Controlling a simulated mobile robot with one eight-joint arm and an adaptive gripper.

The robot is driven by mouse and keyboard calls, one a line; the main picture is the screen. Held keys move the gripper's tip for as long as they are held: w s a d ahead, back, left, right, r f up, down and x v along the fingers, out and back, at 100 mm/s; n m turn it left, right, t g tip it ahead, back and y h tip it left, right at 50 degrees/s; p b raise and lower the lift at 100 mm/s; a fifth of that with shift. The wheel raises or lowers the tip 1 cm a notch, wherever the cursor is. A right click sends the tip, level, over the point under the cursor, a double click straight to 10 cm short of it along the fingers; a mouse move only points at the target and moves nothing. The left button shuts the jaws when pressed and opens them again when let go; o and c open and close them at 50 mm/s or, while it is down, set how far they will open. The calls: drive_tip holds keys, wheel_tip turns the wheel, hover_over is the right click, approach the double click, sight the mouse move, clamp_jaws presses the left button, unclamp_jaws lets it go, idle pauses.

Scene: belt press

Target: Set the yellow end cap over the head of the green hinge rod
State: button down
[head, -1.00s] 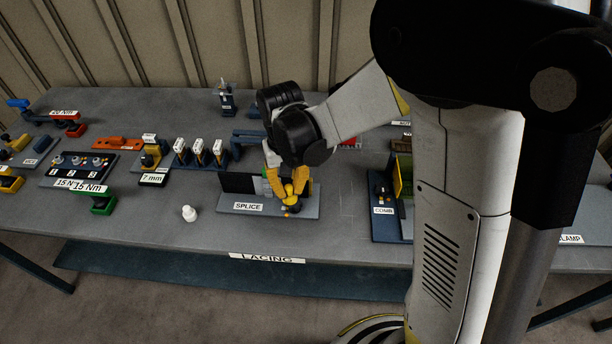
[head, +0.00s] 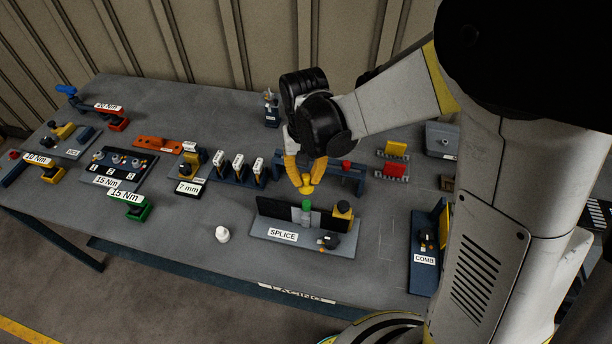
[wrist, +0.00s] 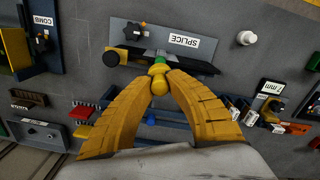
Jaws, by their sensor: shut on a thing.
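My gripper (head: 305,184) is shut on the yellow end cap (wrist: 159,82), a small rounded yellow piece between the fingertips. In the head view cap and yellow fingertips blend together. The green hinge rod (head: 307,205) stands at the back of the splice fixture (head: 262,224), its green head upward. In the head view the cap appears just above and behind that head; a gap shows between them. In the wrist view the green rod (wrist: 160,57) shows just beyond the cap, partly hidden by it. I cannot tell the exact height of the cap over the rod.
A black knob (head: 328,241) sits at the fixture's front. A blue rack (head: 345,177) is close behind the gripper.

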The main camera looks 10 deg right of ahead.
sight(306, 175)
drive_tip(key=shift+w+f+b, duration=0.1)
drive_tip(key=shift+f+b, duration=2.6)
drive_tip(key=shift+f, duration=0.25)
drive_tip(key=shift+f+b, duration=1.6)
drive_tip(key=shift+b, duration=0.2)
drive_tip(key=c, duration=1.3)
unclamp_jaws()
drive_tip(key=shift+c, duration=0.2)
drive_tip(key=shift+r, duration=0.1)
drive_tip(key=shift+r, duration=0.1)
wheel_tip(306, 175, up, 12)
drive_tip(key=shift+w+f, duration=0.1)
drive_tip(key=shift+w, duration=0.05)
